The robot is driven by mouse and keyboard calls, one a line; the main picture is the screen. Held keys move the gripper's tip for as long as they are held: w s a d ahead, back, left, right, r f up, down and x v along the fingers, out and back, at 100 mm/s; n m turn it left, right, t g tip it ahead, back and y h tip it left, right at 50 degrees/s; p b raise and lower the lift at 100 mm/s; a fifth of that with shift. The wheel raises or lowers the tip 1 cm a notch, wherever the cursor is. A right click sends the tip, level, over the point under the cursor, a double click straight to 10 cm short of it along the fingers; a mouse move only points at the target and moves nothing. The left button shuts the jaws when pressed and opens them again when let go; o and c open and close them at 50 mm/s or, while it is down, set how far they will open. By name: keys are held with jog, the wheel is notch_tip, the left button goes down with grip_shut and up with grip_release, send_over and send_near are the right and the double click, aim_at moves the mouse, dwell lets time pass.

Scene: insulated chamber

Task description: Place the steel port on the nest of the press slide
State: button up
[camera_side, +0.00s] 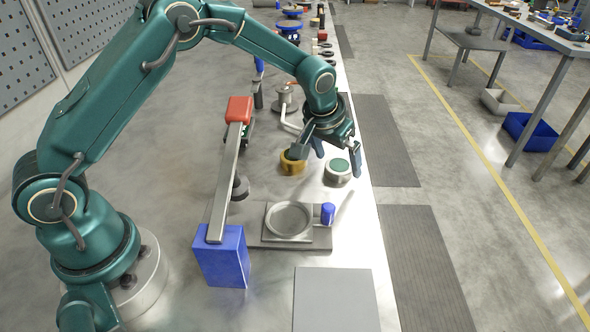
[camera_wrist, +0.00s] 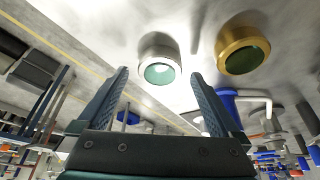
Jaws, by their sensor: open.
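The steel port (camera_side: 338,178) is a short silver cylinder with a green round top, standing on the bench near its right edge. My gripper (camera_side: 338,157) is open and empty, with its fingers close to the port in the side view. In the wrist view the steel port (camera_wrist: 160,57) appears between and just beyond the open fingertips (camera_wrist: 159,74), apart from them. The nest of the press slide (camera_side: 289,221) is an empty round ring on a grey plate, nearer the side camera than the port, with a blue knob at its right.
A brass port (camera_side: 292,165) with a green top stands left of the steel port; it also shows in the wrist view (camera_wrist: 243,46). A long bar joins a red block (camera_side: 239,110) and a blue block (camera_side: 221,257) beside the nest. A grey plate (camera_side: 336,299) lies in front.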

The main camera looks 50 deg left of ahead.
jog(key=shift+x, duration=0.85)
grip_shut()
jog(key=shift+r, duration=0.1)
